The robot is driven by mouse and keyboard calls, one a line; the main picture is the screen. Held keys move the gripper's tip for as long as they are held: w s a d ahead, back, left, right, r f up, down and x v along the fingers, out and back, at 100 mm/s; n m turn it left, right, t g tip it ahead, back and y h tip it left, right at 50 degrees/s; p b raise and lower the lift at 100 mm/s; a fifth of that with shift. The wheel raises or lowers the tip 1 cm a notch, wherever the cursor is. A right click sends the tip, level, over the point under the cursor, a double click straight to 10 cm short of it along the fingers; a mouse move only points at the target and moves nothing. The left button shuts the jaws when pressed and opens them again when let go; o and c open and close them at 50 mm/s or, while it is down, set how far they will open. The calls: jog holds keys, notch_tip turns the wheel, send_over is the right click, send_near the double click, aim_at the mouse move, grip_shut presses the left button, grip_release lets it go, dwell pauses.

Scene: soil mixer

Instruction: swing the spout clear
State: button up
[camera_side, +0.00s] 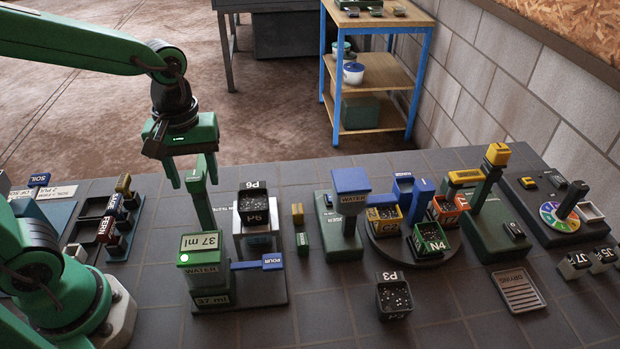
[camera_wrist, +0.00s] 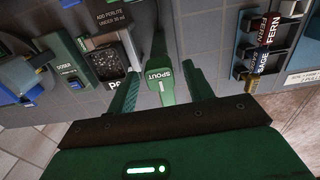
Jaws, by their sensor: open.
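The spout is a green bar (camera_side: 201,203) rising at the back of the green water unit (camera_side: 203,258), which reads 37 ml. In the wrist view the labelled spout (camera_wrist: 160,88) lies between my two fingers. My gripper (camera_side: 194,182) is open above the water unit, with its fingers at the height of the spout's upper end. It also shows in the wrist view (camera_wrist: 162,77), with gaps visible on both sides of the spout. I cannot tell whether either finger touches it. A grey pot marked P6 (camera_side: 253,213) sits on a stand right of the spout.
A blue pour lever (camera_side: 258,264) lies on the water unit's base. Right of it stand the blue-topped doser (camera_side: 349,205) and a round turntable (camera_side: 381,251) with several bins. Pot P3 (camera_side: 394,298) stands in front.

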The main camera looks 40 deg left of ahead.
jog(key=shift+r, duration=3.9)
jog(key=s+a+f+m+t, duration=0.1)
jog(key=s+a+m+t, duration=0.3)
jog(key=m, duration=0.5)
jog(key=shift+s+a+t, duration=0.3)
jog(key=shift+s+t, duration=0.15)
jog(key=shift+t, duration=0.35)
